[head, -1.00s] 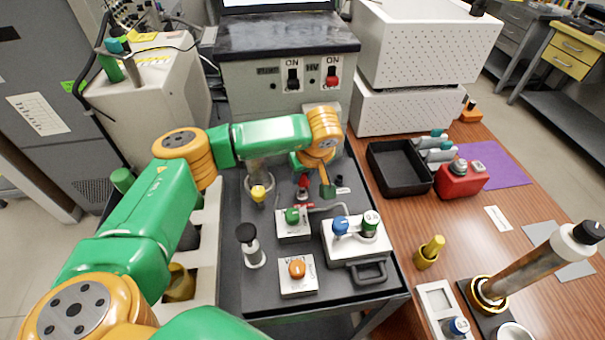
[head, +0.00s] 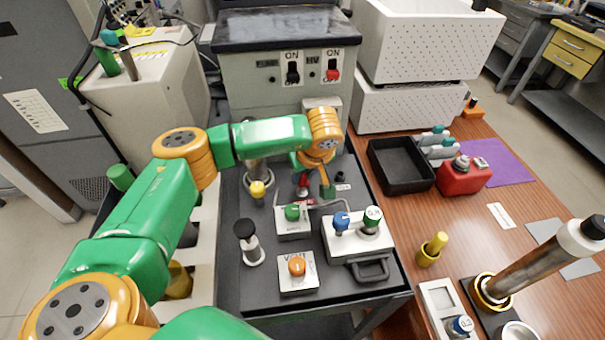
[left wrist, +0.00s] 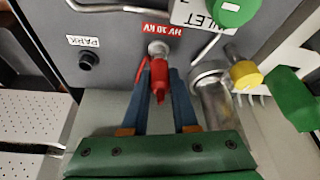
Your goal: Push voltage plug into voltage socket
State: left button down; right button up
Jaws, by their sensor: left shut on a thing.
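The red voltage plug (left wrist: 158,78) is between the two blue fingers of my left gripper (left wrist: 162,76) in the left wrist view. The fingers are shut on it. The round metal voltage socket (left wrist: 158,47) is by the red "HV 30 KV" label (left wrist: 162,29), right at the far end of the plug. I cannot tell how deep the plug sits in it. In the head view the plug (head: 303,184) shows as a small red piece beside my left gripper (head: 315,185), and the arm's wrist partly covers that area. My right gripper is not in view.
A dark "PARK" socket (left wrist: 88,60) is left of the voltage socket. A glass cylinder with a yellow knob (left wrist: 245,75) stands close on the right. In the head view, a control box with blue and green knobs (head: 357,240) and a black-topped plunger (head: 248,243) stand nearby.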

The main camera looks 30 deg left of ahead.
aim_at(304, 176)
pick_arm(q)
jog(key=shift+f+b, duration=0.55)
jog(key=shift+f, duration=0.15)
jog(key=c, duration=0.6)
grip_release()
jog(key=b+v, duration=0.1)
jog(key=v, duration=0.5)
jog(key=shift+d, duration=0.1)
jog(key=shift+s+d+r, duration=0.15)
jog(key=shift+r, duration=0.35)
